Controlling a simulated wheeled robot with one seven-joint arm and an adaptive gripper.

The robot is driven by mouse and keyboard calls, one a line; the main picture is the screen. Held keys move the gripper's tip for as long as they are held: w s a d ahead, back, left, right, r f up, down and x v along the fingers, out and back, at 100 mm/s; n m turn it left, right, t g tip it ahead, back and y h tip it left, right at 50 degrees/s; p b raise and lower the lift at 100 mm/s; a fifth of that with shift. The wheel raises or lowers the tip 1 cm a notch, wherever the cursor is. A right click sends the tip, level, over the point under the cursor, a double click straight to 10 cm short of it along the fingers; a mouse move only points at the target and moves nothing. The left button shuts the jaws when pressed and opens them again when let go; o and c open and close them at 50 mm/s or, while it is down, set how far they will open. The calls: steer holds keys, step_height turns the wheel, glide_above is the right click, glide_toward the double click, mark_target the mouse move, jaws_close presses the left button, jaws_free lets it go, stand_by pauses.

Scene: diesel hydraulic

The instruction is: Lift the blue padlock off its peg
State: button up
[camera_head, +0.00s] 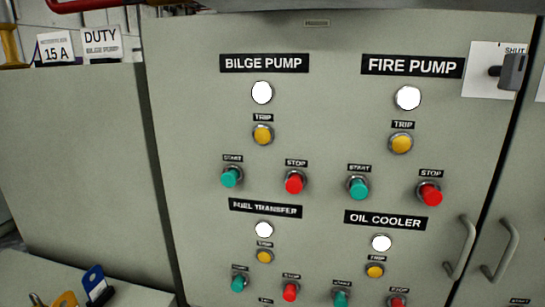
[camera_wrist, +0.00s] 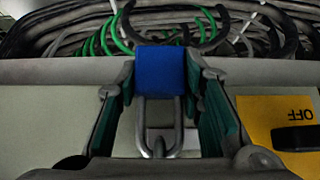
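The blue padlock (camera_wrist: 161,69) is in the middle of the wrist view, its block-shaped body at the top and its grey shackle (camera_wrist: 142,120) running down the picture. The rounded end of a peg (camera_wrist: 159,147) shows at the closed end of the shackle. My gripper (camera_wrist: 161,80) has its green-padded fingers on either side of the padlock body. The fingers are spread, with their tips very close to its sides; I cannot make out firm contact. My gripper is not in the head view.
A yellow plate marked OFF (camera_wrist: 265,115) with a dark handle is right of my gripper. Black and green cables (camera_wrist: 100,40) lie beyond the panel edge. The head view shows a control cabinet (camera_head: 330,140) with buttons, and a blue item (camera_head: 95,283) at lower left.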

steer(key=shift+r+p, duration=0.95)
steer(key=shift+r, duration=0.05)
steer(key=shift+s, duration=0.1)
steer(key=s+a+p, duration=0.1)
steer(key=s+p, duration=0.2)
steer(key=s, duration=0.3)
steer(key=shift+s+a, duration=0.3)
stand_by(0.9)
stand_by(0.4)
steer(key=s+r+p, duration=0.2)
steer(key=s+p, duration=0.1)
steer(key=s+a+r+p, duration=0.1)
steer(key=s, duration=0.1)
steer(key=shift+a+p, duration=0.1)
steer(key=shift+p, duration=0.25)
stand_by(0.3)
